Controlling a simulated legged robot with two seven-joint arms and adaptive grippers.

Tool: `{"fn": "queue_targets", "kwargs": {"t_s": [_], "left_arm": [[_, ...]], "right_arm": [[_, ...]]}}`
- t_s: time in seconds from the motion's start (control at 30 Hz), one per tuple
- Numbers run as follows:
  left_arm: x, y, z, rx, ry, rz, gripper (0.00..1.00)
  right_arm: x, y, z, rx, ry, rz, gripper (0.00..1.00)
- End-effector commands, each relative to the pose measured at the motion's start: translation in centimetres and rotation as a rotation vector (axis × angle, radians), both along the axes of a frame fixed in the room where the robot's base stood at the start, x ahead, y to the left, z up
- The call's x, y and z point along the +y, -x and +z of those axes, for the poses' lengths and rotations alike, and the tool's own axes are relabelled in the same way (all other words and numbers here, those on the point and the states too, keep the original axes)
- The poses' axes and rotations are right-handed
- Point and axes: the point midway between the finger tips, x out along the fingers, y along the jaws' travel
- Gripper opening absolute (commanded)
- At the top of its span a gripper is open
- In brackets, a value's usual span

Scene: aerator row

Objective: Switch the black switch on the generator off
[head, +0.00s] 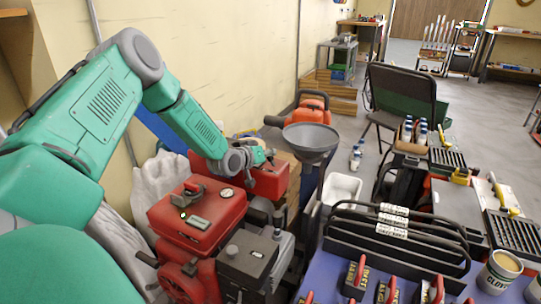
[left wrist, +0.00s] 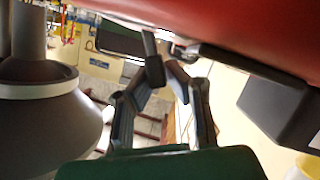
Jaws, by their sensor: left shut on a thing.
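A red machine with a black engine block, which looks like the generator (head: 200,222), stands in the lower middle of the head view. A second red body (head: 270,182) sits just behind it. My left gripper (head: 264,157) is at the top of that second body, past the front machine. In the left wrist view my left gripper (left wrist: 165,76) is shut, its fingers close together around a small black part. I cannot tell surely that this part is the black switch. A red surface (left wrist: 260,25) lies right above the fingers. My right gripper is not in view.
A grey funnel (head: 311,138) stands just right of my left gripper. An orange machine (head: 313,101) is behind it. A black chair (head: 400,95) and a white tub (head: 342,188) are to the right. The wall is close on the left.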

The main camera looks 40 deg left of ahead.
Motion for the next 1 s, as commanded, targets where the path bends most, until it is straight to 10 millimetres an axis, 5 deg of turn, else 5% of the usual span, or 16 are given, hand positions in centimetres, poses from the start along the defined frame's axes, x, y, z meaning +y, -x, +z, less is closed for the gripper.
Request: {"fn": "queue_targets", "kwargs": {"t_s": [0.47, 0.5, 0.53, 1.0], "left_arm": [[0.00, 0.65, -1.01, 0.021, 0.015, -0.001, 0.00], [0.00, 0.65, -1.02, 0.021, 0.015, -0.001, 0.23], [0.00, 0.63, -0.99, 0.020, 0.014, -0.001, 0.33], [0.12, 0.33, -0.43, 0.007, 0.012, 0.001, 0.33]], "right_arm": [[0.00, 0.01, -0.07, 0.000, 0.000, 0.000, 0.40], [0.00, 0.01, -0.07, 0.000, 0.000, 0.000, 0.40], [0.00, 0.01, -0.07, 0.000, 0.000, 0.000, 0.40], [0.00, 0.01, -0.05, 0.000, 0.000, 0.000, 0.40]]}}
